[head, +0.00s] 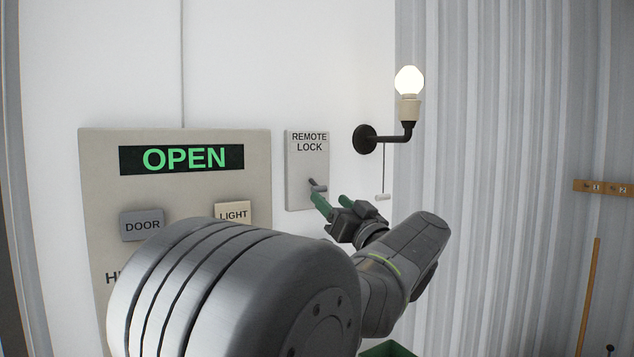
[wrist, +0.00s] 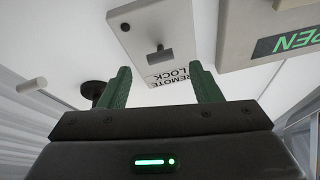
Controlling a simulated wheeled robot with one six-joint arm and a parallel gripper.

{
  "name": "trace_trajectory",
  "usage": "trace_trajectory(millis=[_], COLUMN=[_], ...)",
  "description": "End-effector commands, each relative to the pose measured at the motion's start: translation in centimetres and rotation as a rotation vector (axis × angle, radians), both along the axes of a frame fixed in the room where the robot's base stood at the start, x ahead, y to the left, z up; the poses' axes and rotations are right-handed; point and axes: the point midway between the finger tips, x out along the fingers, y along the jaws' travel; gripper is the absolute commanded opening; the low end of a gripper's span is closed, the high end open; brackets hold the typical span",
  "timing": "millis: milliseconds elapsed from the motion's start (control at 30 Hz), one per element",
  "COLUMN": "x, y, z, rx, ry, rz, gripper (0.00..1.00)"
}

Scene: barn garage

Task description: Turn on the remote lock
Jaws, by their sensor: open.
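The remote lock (head: 306,165) is a light grey plate on the white wall, labelled REMOTE LOCK, with a small toggle lever (head: 318,187) low on it. The plate also shows upside down in the wrist view (wrist: 151,22), with the lever (wrist: 160,50) between the fingers in the picture. My gripper (head: 333,204), with green fingers, is just below and right of the lever in the head view. The fingers (wrist: 160,88) stand apart with nothing between them. I cannot tell whether a fingertip touches the lever.
A larger panel (head: 100,180) on the left has a green OPEN display (head: 182,159), a DOOR button (head: 142,225) and a LIGHT button (head: 233,212). A lit wall lamp (head: 409,82) with a hanging pull (head: 383,196) is on the right. My arm hides the panel's lower part.

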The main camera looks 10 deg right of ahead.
Motion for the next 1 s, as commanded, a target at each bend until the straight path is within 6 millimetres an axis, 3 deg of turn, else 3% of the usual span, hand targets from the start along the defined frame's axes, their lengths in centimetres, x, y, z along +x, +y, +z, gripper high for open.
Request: trace_trajectory(millis=[100, 300, 733, 900, 1000], x=[2.1, 4.4, 5.3, 5.2, 5.2], y=[0.9, 1.7, 2.0, 2.0, 2.0], z=[1.3, 2.1, 2.2, 2.2, 2.2], rx=[0.001, 0.0, 0.0, 0.0, 0.0], ry=[0.001, 0.002, 0.001, 0.001, 0.001], rz=[0.004, 0.002, -0.001, -0.001, -0.001], gripper=[0.58, 0.58, 0.58, 0.24, 0.21])
